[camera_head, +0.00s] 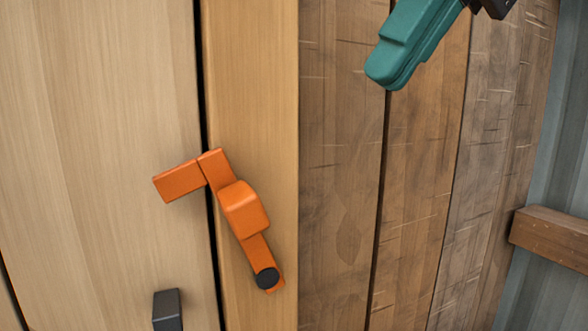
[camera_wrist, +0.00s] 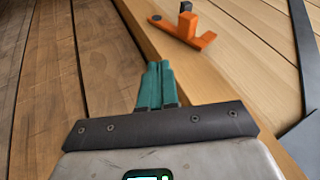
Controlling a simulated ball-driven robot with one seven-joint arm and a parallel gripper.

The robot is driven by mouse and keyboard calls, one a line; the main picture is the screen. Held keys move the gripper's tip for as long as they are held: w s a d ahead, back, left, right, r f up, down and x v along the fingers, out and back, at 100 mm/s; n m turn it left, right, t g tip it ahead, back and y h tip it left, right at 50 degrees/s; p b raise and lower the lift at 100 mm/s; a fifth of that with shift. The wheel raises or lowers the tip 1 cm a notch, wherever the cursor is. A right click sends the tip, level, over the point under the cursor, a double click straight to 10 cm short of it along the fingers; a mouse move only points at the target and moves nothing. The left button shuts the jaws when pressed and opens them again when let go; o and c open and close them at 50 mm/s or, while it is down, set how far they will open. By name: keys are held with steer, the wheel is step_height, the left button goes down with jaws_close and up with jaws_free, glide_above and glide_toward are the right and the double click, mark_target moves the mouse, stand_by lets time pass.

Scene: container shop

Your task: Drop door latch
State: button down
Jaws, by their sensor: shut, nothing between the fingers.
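The orange door latch (camera_head: 243,208) is a bar with a raised block, leaning up and to the left on the light wooden post. A black round pin (camera_head: 267,278) sits at its lower end. Its upper end is beside an orange bracket piece (camera_head: 180,181) on the light wooden door (camera_head: 100,120); I cannot tell whether they touch. The latch also shows at the top of the wrist view (camera_wrist: 181,29). My gripper, with teal fingers (camera_head: 386,76), is shut and empty, up and right of the latch and apart from it. Its fingertips show in the wrist view (camera_wrist: 159,66).
A dark handle (camera_head: 168,309) stands out from the door below the bracket. A narrow dark gap separates door and post. Brown plank wall (camera_head: 340,180) is right of the post. A wooden rail (camera_head: 550,236) and grey metal wall are far right. Space between gripper and latch is clear.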

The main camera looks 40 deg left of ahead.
steer(key=shift+s+a+f, duration=0.95)
steer(key=shift+f, duration=0.6)
steer(key=shift+s+a+f, duration=0.9)
steer(key=shift+s+f, duration=0.05)
steer(key=shift+f, duration=0.6)
steer(key=shift+s+a+f, duration=0.95)
steer(key=shift+f, duration=0.6)
steer(key=shift+s, duration=0.15)
